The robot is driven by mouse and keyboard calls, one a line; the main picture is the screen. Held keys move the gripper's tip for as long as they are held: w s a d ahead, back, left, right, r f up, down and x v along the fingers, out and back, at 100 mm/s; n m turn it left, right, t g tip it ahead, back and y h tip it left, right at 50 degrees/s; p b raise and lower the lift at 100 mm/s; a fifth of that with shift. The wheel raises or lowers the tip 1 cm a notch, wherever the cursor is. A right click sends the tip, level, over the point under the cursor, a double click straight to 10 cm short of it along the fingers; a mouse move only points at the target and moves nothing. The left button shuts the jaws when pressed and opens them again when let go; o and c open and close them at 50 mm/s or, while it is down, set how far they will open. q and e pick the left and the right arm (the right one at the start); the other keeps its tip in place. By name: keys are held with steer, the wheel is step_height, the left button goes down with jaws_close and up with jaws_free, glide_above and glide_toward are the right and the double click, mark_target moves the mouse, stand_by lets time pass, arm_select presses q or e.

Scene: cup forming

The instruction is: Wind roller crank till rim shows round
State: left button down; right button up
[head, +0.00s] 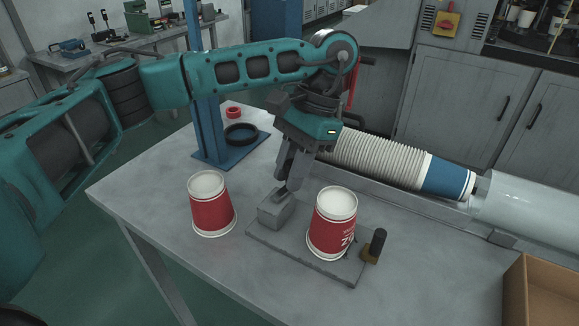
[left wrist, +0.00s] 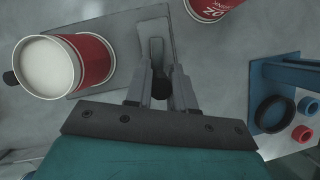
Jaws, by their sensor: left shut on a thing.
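A red and white paper cup (head: 332,232) stands wide end down on a flat grey base plate (head: 300,256). It also shows in the left wrist view (left wrist: 90,62). A grey block (head: 272,212) stands at the plate's left end. My left gripper (head: 284,188) points down at this block, left of the cup and apart from it. In the left wrist view its fingers (left wrist: 160,88) are shut on a dark knob (left wrist: 159,90) beside a pale lever (left wrist: 155,50). A black upright handle (head: 378,241) on a brass-coloured foot stands at the plate's right end. My right gripper is out of view.
A second red cup (head: 211,206) stands on the table left of the plate. Behind are a blue stand (head: 215,150) with a black ring (head: 241,133) and a long stack of nested cups (head: 375,158). A cardboard box (head: 540,295) sits at the front right.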

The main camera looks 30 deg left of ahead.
arm_select(q)
steer(key=shift+w, duration=0.1)
steer(key=c, duration=1)
jaws_free()
steer(key=shift+d, duration=0.1)
steer(key=shift+o, duration=0.2)
steer(key=p+v, duration=0.2)
steer(key=v, duration=1.1)
